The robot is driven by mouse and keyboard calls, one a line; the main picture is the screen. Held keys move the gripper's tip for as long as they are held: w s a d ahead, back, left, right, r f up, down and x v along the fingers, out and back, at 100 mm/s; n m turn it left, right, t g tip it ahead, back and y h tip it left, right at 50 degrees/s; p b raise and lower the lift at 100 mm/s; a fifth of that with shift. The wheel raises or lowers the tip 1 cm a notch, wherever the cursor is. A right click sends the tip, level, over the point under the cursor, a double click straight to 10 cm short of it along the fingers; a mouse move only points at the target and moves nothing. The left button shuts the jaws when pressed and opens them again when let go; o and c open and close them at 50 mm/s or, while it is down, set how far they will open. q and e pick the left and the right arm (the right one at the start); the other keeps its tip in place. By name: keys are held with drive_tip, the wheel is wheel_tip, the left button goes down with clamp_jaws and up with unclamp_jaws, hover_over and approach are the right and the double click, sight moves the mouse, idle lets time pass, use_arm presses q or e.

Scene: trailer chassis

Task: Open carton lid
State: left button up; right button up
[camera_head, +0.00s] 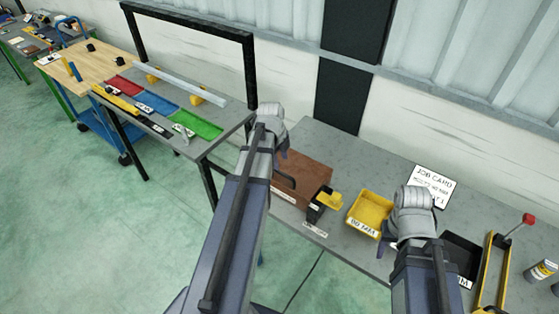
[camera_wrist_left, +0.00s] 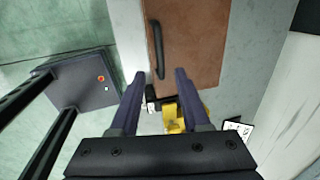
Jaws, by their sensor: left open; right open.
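The brown carton (camera_head: 312,170) lies on the grey bench, partly hidden behind my left arm in the head view. In the left wrist view its flat brown top (camera_wrist_left: 195,45) fills the upper middle, with a dark handle-like bar (camera_wrist_left: 157,48) along its left side. The top looks flat; I cannot tell where the lid's seam runs. My left gripper (camera_wrist_left: 160,82) is open and empty above the carton's near end, its fingers apart. My right gripper (camera_head: 386,246) is open over the bench, beside the yellow bin and away from the carton; its fingers are mostly hidden.
A black and yellow dispenser-like tool (camera_head: 324,203) stands close to the carton. A yellow bin (camera_head: 367,212), a white job card (camera_head: 434,184) and a black tray (camera_head: 462,253) are to its right. Another bench (camera_head: 215,135) with coloured trays stands at the left.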

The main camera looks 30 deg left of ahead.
sight(283, 174)
use_arm(q)
drive_tip(key=f+b, duration=0.2)
drive_tip(key=w+f+b, duration=0.1)
drive_tip(key=f+b, duration=0.4)
drive_tip(key=b, duration=0.1)
drive_tip(key=shift+w+d+f, duration=0.15)
drive_tip(key=shift+w+f, duration=0.05)
drive_tip(key=shift+f, duration=0.2)
drive_tip(key=shift+r, duration=0.1)
clamp_jaws()
idle(1.2)
